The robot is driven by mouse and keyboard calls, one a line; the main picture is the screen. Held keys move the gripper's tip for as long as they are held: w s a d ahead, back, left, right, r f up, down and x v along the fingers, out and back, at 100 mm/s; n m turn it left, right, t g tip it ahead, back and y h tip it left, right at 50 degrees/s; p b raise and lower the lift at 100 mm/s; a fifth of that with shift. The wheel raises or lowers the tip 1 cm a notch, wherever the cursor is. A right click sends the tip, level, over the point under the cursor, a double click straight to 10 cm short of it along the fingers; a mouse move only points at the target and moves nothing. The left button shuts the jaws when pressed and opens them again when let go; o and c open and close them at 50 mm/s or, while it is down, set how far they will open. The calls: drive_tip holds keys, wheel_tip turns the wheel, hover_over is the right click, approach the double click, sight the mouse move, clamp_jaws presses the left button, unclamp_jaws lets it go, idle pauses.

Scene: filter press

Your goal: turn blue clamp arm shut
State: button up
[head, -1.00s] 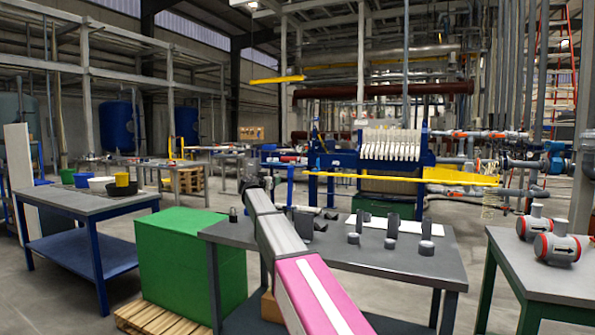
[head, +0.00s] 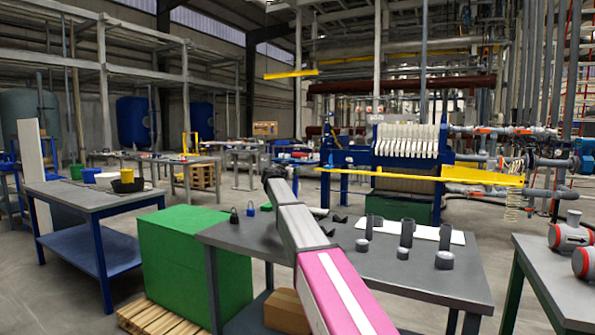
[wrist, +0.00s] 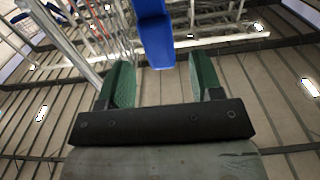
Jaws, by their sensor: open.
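My gripper shows in the wrist view (wrist: 160,75) as two green fingers on a dark bar, spread apart with nothing held. A blue bar (wrist: 155,35), which looks like the clamp arm, comes down from the top of that view. Its lower end shows between the fingers; I cannot tell whether it is between them in depth or beyond them. No contact shows. In the head view the dark end of my arm (head: 274,172) is above the grey table's far edge, and my fingers cannot be made out. I cannot single out the clamp arm there.
The filter press (head: 410,145), with white plates and a blue frame, stands behind the grey table (head: 330,265). A yellow rail (head: 470,176) runs before it. Dark cylinders (head: 407,232) and padlocks (head: 235,214) stand on the table. A green box (head: 195,262) is at left.

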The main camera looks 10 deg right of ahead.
drive_tip(key=x, duration=0.6)
drive_tip(key=shift+d, duration=0.1)
clamp_jaws()
drive_tip(key=shift+w, duration=0.15)
